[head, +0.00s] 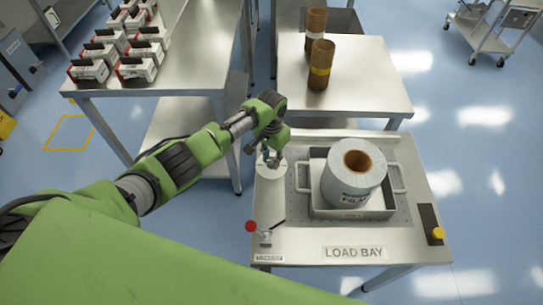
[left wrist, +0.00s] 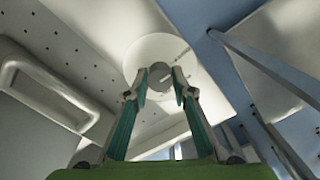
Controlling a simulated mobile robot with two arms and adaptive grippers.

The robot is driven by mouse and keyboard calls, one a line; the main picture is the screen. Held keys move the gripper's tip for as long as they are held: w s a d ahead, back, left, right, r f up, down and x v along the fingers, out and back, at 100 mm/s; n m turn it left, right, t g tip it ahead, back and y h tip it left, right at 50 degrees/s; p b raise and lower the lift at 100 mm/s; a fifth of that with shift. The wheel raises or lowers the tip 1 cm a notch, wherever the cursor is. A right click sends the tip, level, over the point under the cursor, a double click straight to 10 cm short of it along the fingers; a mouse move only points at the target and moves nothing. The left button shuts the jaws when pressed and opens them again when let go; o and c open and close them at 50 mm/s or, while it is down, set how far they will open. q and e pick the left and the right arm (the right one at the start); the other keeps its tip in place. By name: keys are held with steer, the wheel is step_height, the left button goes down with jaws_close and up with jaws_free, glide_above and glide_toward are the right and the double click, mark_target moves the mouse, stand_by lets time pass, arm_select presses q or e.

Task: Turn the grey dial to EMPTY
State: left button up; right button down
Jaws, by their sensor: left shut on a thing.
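The grey dial (left wrist: 161,73) is a round knob in the middle of a pale round plate (left wrist: 192,62), which also shows at the left of the load bay table in the head view (head: 271,183). My left gripper (head: 273,159) comes down over the plate. In the left wrist view its two fingers (left wrist: 160,84) stand on either side of the knob and are shut on it. In the head view the gripper hides most of the knob. The position words on the plate, such as EMPTY, cannot be read in either view. My right gripper is not in view.
A grey tray (head: 388,207) with a large film roll (head: 352,190) stands just right of the dial. A red-knobbed lever (head: 250,226) with a VACUUM label (head: 268,258) is in front. A yellow button (head: 438,233) is at the right edge. Brown cores (head: 320,65) stand behind.

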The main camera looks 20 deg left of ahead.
mark_target(272, 161)
arm_select(q)
steer(key=shift+n, duration=0.4)
steer(key=o, duration=1.1)
steer(key=shift+r, duration=0.1)
step_height(272, 161, up, 12)
stand_by(0.5)
